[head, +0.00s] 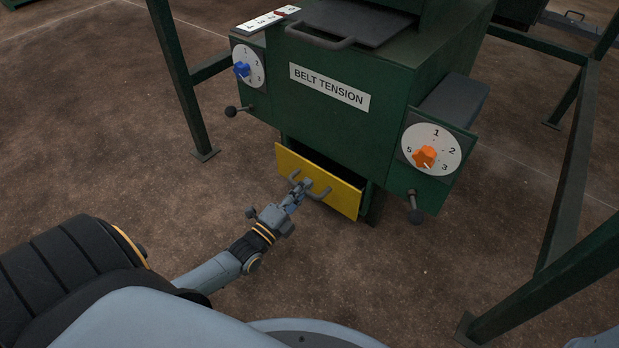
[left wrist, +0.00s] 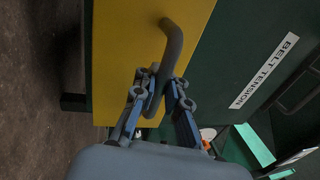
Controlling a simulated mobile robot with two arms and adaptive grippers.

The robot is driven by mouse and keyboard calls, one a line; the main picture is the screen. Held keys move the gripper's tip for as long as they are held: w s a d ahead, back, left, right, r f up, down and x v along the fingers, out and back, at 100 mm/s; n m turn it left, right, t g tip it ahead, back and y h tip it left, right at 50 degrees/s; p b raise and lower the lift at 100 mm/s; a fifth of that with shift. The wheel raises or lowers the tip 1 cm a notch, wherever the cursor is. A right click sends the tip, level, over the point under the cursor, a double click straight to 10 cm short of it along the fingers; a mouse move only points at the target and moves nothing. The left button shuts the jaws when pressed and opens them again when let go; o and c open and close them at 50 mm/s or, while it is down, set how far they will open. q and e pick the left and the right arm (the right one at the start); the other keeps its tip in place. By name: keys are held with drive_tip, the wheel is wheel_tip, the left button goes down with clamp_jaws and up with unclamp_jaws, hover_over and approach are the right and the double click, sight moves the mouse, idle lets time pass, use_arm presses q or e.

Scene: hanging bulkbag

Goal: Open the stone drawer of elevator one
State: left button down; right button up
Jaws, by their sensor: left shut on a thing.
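The stone drawer (head: 345,196) is a yellow-fronted drawer low on the green machine marked BELT TENSION. Its front stands a little out from the machine body, with a dark gap at its right side. It has a grey bar handle (head: 322,192). My left gripper (head: 303,186) is at the handle, shut on it. In the left wrist view the two fingers (left wrist: 160,88) close around the grey handle (left wrist: 172,45) in front of the yellow drawer front (left wrist: 120,50). My right gripper is in neither view.
A blue knob dial (head: 242,69) and an orange knob dial (head: 425,157) sit on the machine, with ball-ended levers (head: 415,208) below. Green frame legs (head: 186,85) stand left and right (head: 570,170). The brown floor (head: 110,130) is clear around the drawer.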

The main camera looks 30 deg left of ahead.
use_arm(q)
drive_tip(key=r+p+v, duration=0.2)
drive_tip(key=p+v, duration=0.2)
drive_tip(key=v, duration=0.7)
drive_tip(key=s+r+p+v, duration=0.1)
drive_tip(key=p+v, duration=0.3)
drive_tip(key=v, duration=0.6)
drive_tip(key=shift+s+r, duration=0.35)
drive_tip(key=shift+r, duration=0.1)
drive_tip(key=c, duration=1.4)
unclamp_jaws()
drive_tip(key=d+v, duration=0.1)
drive_tip(key=v, duration=1.1)
drive_tip(key=shift+a, duration=0.35)
drive_tip(key=shift+s, duration=0.1)
